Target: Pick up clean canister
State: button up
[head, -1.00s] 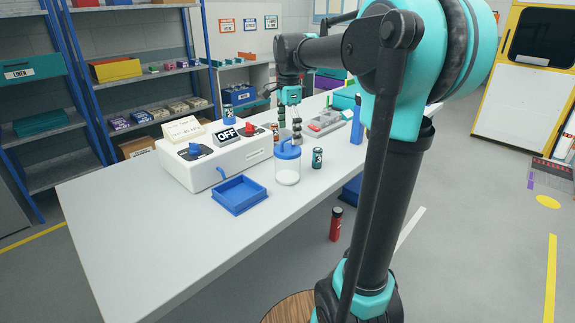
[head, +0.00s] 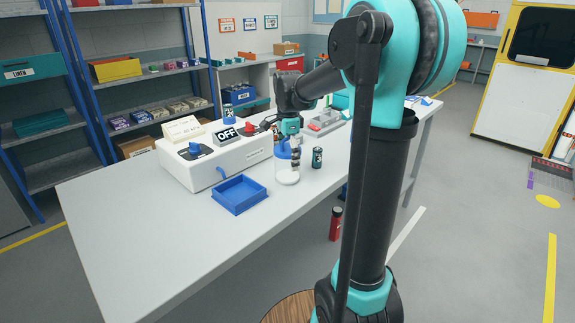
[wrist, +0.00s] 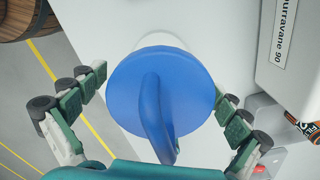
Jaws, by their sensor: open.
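A clear canister (head: 288,178) with a blue lid and pale contents stands upright on the white table (head: 130,220). In the wrist view its round blue lid (wrist: 125,85) with a raised loop handle fills the middle. My gripper (head: 294,152) is at the canister's top in the head view and partly covers it. In the wrist view my gripper (wrist: 158,108) is open, with one green-padded finger on each side of the lid. Gaps show between the fingers and the lid. No label on the canister can be read.
A blue tray (head: 240,208) lies to the left, and a white control box (head: 215,168) with an OFF sign stands behind. A grey-and-red item (head: 325,122) lies farther back. The table's front left is clear.

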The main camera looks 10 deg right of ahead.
jog(key=c, duration=1.4)
jog(key=shift+c, duration=0.2)
